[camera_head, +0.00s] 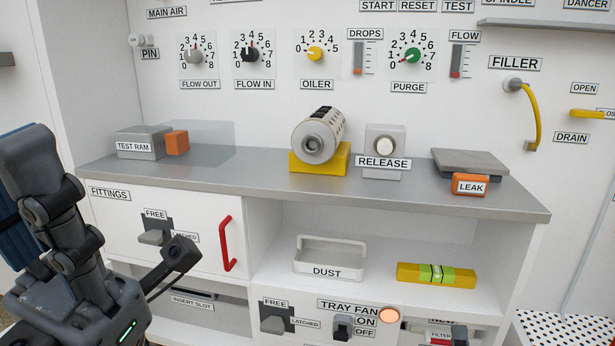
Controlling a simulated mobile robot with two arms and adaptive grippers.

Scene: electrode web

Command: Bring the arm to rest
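A grey counter (260,186) holds the TEST RAM block (140,138), a cylinder (318,135) on a yellow block, the RELEASE button (385,146) and the orange LEAK block (470,185). A red handle (226,243) projects near the gripper. The DUST tray (330,254) sits below.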

